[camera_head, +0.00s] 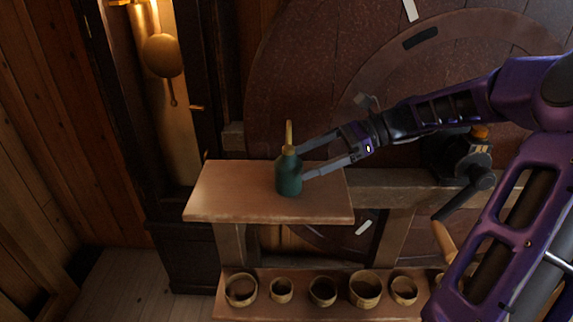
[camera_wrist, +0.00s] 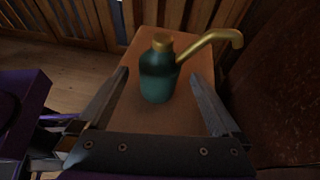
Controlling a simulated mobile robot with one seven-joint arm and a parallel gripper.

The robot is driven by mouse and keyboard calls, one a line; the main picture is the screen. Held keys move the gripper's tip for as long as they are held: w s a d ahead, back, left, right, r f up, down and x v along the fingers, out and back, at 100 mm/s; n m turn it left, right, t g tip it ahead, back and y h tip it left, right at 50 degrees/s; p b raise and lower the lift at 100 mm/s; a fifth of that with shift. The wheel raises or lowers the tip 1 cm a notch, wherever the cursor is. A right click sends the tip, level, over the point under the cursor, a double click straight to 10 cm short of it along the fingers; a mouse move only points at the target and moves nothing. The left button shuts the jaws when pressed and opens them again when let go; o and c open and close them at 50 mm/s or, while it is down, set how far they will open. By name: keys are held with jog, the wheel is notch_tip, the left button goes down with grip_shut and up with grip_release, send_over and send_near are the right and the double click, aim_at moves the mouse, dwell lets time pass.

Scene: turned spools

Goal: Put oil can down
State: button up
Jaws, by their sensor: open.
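The oil can (camera_head: 289,176) is dark teal with a brass collar and a thin brass spout. It stands upright on the wooden shelf (camera_head: 235,202), right of the shelf's middle. My gripper (camera_head: 300,162) reaches in from the right with its two fingers spread around the can. In the wrist view the oil can (camera_wrist: 158,75) stands between the open fingers (camera_wrist: 162,85), with a gap on each side. Its curved spout points to the right there. The can's base rests on the shelf surface as far as I can see.
A lower shelf (camera_head: 290,312) holds several round wooden rings (camera_head: 322,290). A large dark wheel (camera_head: 300,75) stands behind the shelf. A clock case with a brass pendulum (camera_head: 163,57) is at the left. A dark crank mechanism (camera_head: 470,165) is at the right. The upper shelf's left part is clear.

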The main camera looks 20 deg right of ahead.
jog(key=v, duration=0.4)
jog(key=shift+d, duration=0.1)
dwell(0.3)
